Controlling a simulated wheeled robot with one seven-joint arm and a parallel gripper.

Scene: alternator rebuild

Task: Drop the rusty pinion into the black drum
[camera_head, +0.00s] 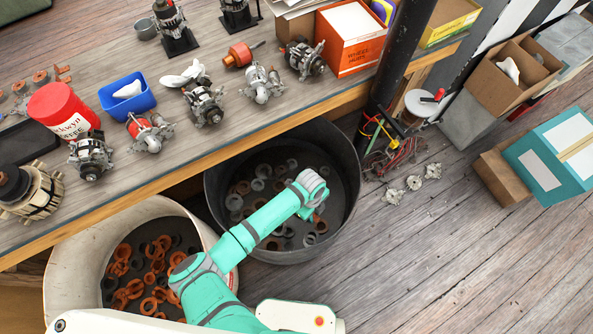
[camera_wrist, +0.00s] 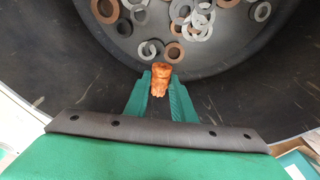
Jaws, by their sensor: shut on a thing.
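The rusty pinion (camera_wrist: 161,78) is a small orange-brown toothed piece. It sits between the two green fingertips of my gripper (camera_wrist: 161,90), which is shut on it. The black drum (camera_head: 212,190) stands on the floor beside the bench, and its inner wall (camera_wrist: 60,60) fills most of the wrist view. My gripper (camera_head: 316,212) is over the drum's opening, pointing down into it. Several grey and rusty rings (camera_wrist: 190,20) lie on the drum's bottom, beyond the pinion. In the head view the pinion is mostly hidden by my arm.
A white drum (camera_head: 62,255) with several rusty rings stands left of the black drum. The wooden bench (camera_head: 240,118) carries alternators, a red tub (camera_head: 62,110) and a blue bin (camera_head: 127,95). A black post (camera_head: 405,50) rises behind the black drum.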

